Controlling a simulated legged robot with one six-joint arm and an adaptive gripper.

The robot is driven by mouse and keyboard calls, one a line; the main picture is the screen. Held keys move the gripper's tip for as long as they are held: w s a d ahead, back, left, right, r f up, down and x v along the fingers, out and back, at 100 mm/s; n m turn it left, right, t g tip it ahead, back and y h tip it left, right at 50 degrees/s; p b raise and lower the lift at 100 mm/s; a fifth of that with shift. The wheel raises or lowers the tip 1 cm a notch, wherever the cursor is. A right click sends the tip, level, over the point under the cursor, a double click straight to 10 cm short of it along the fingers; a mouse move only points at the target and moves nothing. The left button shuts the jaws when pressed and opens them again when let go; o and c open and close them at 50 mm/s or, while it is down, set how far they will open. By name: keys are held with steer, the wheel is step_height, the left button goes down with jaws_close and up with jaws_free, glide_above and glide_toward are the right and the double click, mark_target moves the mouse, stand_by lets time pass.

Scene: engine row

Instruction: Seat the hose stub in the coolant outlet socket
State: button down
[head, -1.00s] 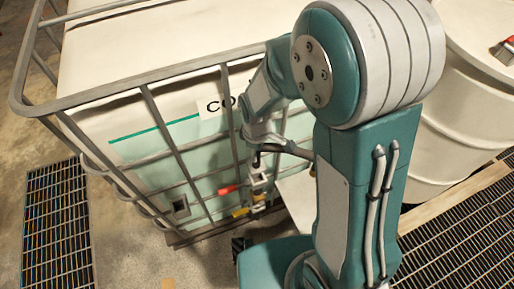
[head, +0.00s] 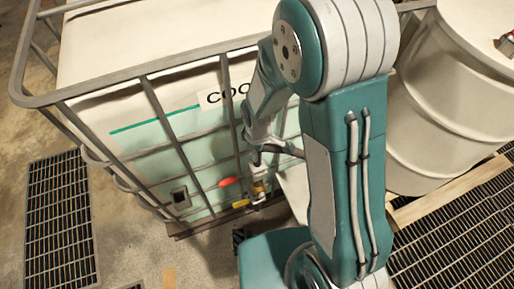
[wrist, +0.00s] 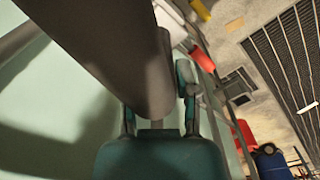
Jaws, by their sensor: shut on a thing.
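The dark grey hose stub (wrist: 115,45) fills the upper middle of the wrist view, running from upper left down between my gripper's fingers (wrist: 158,118). My gripper is shut on it. In the head view my gripper (head: 261,143) is low in front of the caged coolant tank, with the dark curved stub (head: 286,149) beside it. Just below is the tank's outlet fitting (head: 258,172), above a brass-coloured part. A red handle (head: 229,182) and a yellow handle (head: 241,204) are next to it. The socket mouth and the stub's end are hidden, so I cannot tell whether they touch.
The tank's metal cage (head: 150,76) stands close around the outlet. A pale drum (head: 440,110) stands at right. Floor grates (head: 58,220) lie at left and at lower right. A red object (wrist: 244,133) and a blue one (wrist: 270,163) show at the wrist view's lower right.

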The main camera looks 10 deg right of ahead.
steer(key=shift+f, duration=1.2)
steer(key=shift+c, duration=1.5)
jaws_free()
steer(key=shift+f, duration=0.1)
step_height(320, 180, up, 12)
steer(key=shift+f, duration=0.1)
